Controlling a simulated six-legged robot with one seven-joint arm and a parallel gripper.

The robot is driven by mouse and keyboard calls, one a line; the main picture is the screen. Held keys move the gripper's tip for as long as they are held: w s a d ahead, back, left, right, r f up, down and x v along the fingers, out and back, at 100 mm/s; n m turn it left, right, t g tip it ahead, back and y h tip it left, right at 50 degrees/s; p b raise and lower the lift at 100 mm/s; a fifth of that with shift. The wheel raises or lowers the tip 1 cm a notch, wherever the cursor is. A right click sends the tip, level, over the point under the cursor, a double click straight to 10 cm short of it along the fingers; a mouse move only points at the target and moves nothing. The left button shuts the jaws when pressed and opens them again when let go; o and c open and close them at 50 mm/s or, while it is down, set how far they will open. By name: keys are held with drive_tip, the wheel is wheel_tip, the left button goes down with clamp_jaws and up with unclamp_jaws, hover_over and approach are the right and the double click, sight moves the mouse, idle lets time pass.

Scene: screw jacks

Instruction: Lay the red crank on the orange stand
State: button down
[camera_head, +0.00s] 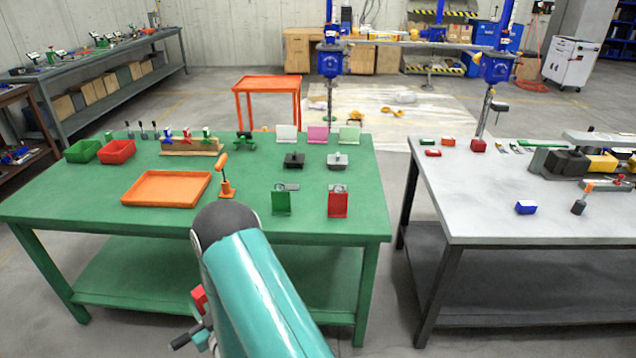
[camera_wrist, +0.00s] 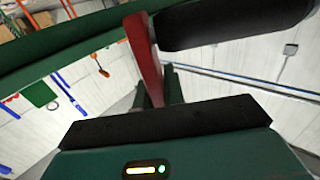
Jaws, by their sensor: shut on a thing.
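In the head view a red part of the crank (camera_head: 198,297) shows at the lower left of my teal arm, in front of the green table's front edge. Most of my gripper is hidden behind the arm there. A small orange upright piece with a foot plate (camera_head: 227,190), which looks like the orange stand, is on the green table right of the orange tray. A slanted orange grip tops it. The crank is apart from it.
The orange tray (camera_head: 166,189) lies on the green table (camera_head: 70,205). A green bracket (camera_head: 282,203) and a red bracket (camera_head: 338,205) stand at right. Red and green bins and a wooden rack (camera_head: 191,148) are behind. A grey table (camera_head: 470,205) stands right, across a gap.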

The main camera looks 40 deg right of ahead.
drive_tip(key=w+d+r+m+h, duration=0.15)
drive_tip(key=d+r, duration=0.35)
drive_tip(key=d, duration=0.5)
drive_tip(key=w+d+r+m+h, duration=0.15)
drive_tip(key=d+r, duration=0.35)
drive_tip(key=d, duration=0.5)
drive_tip(key=s+d+r+m+h, duration=0.1)
drive_tip(key=s+d+r, duration=0.3)
drive_tip(key=d, duration=0.5)
drive_tip(key=s+d+r+g+h, duration=0.1)
drive_tip(key=s+d+r+h, duration=0.2)
drive_tip(key=d+r, duration=0.4)
drive_tip(key=s+d, duration=0.1)
drive_tip(key=d, duration=0.2)
drive_tip(key=shift+d+m+g, duration=0.25)
drive_tip(key=shift+m+g, duration=0.05)
drive_tip(key=shift+m, duration=0.1)
drive_tip(key=shift+s+f, duration=0.1)
drive_tip(key=shift+f, duration=0.05)
